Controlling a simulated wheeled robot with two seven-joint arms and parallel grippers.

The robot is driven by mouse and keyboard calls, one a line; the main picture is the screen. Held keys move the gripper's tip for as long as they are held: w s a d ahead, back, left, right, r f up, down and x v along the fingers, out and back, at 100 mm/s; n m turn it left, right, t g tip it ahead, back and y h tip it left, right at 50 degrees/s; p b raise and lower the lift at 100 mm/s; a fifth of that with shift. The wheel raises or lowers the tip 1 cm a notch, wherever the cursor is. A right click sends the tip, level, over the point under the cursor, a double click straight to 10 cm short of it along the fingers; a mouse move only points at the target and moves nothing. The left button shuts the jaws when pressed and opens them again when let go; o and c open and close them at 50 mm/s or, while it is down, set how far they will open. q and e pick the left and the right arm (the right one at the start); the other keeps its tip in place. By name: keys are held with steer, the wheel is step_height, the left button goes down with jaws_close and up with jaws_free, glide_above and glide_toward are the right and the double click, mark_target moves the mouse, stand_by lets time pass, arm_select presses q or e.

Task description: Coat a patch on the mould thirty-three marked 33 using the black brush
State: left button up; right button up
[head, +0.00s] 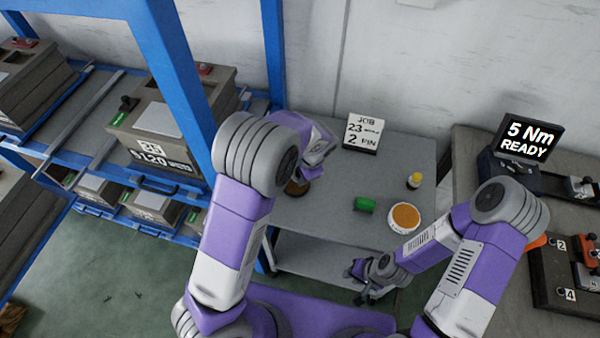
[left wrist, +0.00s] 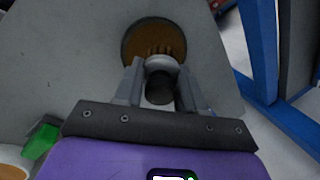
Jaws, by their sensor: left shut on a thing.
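My left gripper (head: 312,172) is over the grey bench, mostly hidden by my arm in the head view. In the left wrist view its fingers (left wrist: 160,92) are shut on a brush with a dark handle (left wrist: 160,88), a pale collar and tan bristles (left wrist: 162,50). The bristles are over a round brown dish (left wrist: 135,42); I cannot tell whether they touch it. A grey mould (head: 166,125) on the blue rack has a label that reads like 35 or 33 and a pale top plate. My right gripper (head: 364,284) is low by the bench front; its jaws are unclear.
On the bench (head: 325,220) are a green block (head: 364,204), a white tub with orange-brown contents (head: 404,217), a yellow-capped bottle (head: 414,181) and a job card (head: 363,133). A blue rack post (head: 180,75) stands between the bench and the mould. More moulds (head: 30,85) sit at left.

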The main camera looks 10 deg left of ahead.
arm_select(q)
steer(key=shift+f, duration=0.5)
stand_by(1.1)
steer(key=shift+r+p, duration=2.6)
steer(key=shift+r, duration=1)
